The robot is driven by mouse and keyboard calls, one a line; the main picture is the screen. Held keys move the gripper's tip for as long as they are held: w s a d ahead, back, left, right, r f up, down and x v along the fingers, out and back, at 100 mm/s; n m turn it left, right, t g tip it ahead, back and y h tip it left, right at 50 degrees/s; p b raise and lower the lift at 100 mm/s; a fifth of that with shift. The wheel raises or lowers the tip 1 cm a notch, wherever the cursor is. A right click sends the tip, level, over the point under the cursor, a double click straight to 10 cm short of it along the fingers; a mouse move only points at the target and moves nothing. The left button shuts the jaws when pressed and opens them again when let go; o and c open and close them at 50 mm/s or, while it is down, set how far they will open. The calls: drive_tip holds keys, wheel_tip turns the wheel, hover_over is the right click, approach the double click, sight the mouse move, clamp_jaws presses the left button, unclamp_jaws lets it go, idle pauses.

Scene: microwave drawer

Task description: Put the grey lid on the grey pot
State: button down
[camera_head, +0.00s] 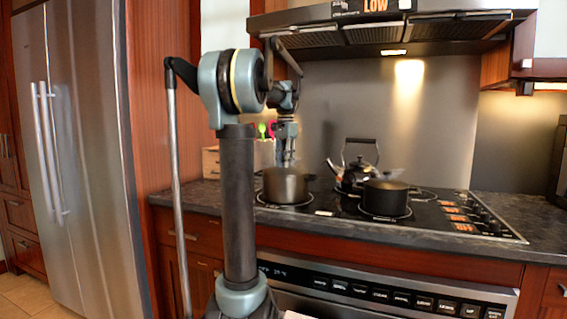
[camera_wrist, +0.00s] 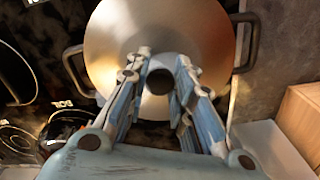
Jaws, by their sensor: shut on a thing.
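The grey pot (camera_head: 287,188) stands on the left part of the cooktop. In the wrist view its two dark side handles (camera_wrist: 246,42) stick out past the shiny grey lid (camera_wrist: 160,30). My gripper (camera_head: 286,163) points down over the pot, and in the wrist view its fingers (camera_wrist: 165,62) are closed about the lid's dark round knob (camera_wrist: 160,82). The lid lies over the pot's mouth, roughly centred. I cannot tell if it rests on the rim or hangs slightly above.
A kettle (camera_head: 356,172) and a black pot (camera_head: 386,199) stand right of the grey pot. A wooden box (camera_head: 211,163) is behind at the left. The range hood (camera_head: 390,30) hangs above.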

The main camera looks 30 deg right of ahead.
drive_tip(key=c, duration=1.3)
unclamp_jaws()
drive_tip(key=o, duration=0.5)
drive_tip(key=shift+r, duration=3.5)
